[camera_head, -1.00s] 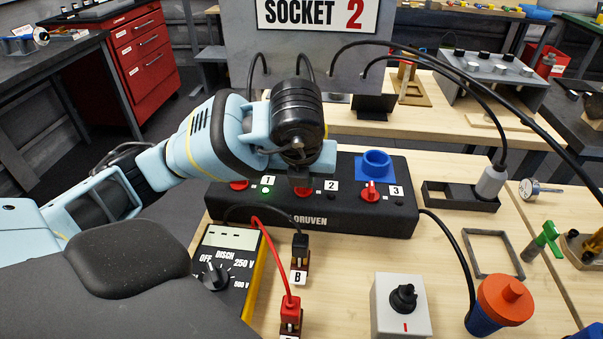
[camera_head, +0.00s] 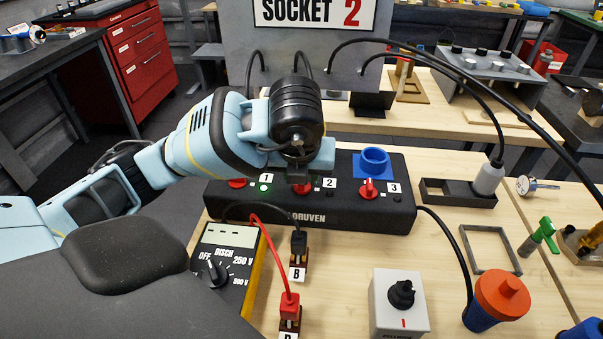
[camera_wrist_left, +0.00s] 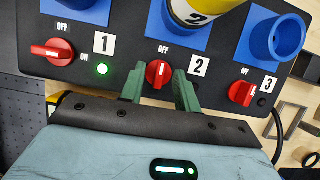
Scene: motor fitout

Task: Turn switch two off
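The black switch panel (camera_head: 360,222) stands on the wooden bench and carries three red knobs. In the left wrist view, switch two (camera_wrist_left: 158,74) has its handle in line with the OFF label above it. My left gripper (camera_wrist_left: 158,88) has its green fingers on either side of this knob, open, with narrow gaps visible. In the head view, the wrist mostly hides switch two, and the lamp beside its label looks dark. Switch one (camera_wrist_left: 52,50) is turned sideways toward ON, with a lit green lamp (camera_wrist_left: 102,69). Switch three (camera_wrist_left: 242,93) is tilted slightly, near OFF. My right gripper is out of view.
Blue sockets stand behind the knobs; a yellow-banded plug (camera_wrist_left: 195,12) is at socket two and socket three (camera_wrist_left: 278,38) is empty. A meter (camera_head: 226,262), leads, a grey switch box (camera_head: 400,305) and an orange-and-blue plug (camera_head: 497,300) lie in front.

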